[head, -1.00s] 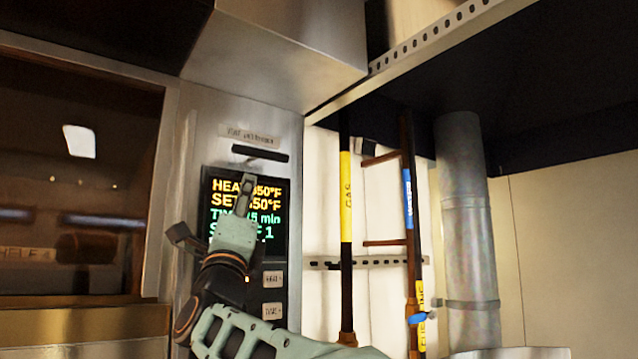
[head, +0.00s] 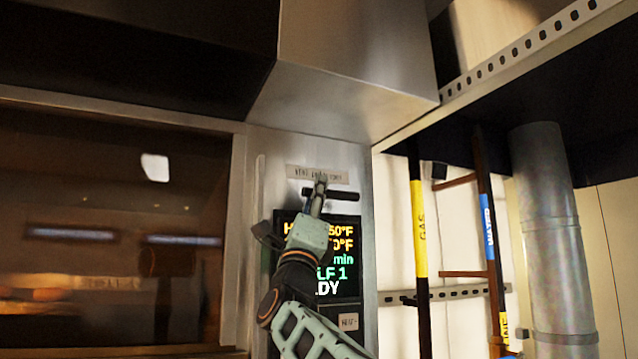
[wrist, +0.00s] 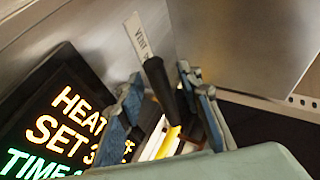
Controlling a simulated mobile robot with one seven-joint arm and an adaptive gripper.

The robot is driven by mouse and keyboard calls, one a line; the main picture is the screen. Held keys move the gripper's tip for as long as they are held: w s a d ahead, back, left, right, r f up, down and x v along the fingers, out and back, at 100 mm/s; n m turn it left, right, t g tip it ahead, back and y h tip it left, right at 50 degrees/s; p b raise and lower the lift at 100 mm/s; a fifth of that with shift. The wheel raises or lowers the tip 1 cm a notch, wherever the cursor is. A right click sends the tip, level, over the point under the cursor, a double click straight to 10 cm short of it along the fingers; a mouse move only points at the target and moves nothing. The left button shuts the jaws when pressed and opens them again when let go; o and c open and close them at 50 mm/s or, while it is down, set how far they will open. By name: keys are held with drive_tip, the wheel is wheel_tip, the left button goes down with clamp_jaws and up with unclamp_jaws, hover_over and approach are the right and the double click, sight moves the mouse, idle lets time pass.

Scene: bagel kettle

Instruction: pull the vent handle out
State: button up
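The vent handle (head: 343,195) is a black horizontal bar on the steel oven panel, just under a printed vent label (head: 316,174). My gripper (head: 320,183) is raised in front of the bar and covers part of its left half. In the wrist view, my gripper (wrist: 160,92) is open, with one finger on each side of the picture's middle. The black vent handle (wrist: 158,80) shows in the gap between the fingers. I cannot tell whether either finger touches it.
A lit display (head: 345,262) sits below the handle, behind my wrist. A steel hood (head: 345,75) juts out above. A dark oven window (head: 110,230) is at left. Gas and water pipes and a thick grey duct (head: 550,230) stand at right.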

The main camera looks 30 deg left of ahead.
drive_tip(key=shift+w+a+r, duration=0.1)
drive_tip(key=shift+w+r, duration=0.2)
clamp_jaws()
idle(0.4)
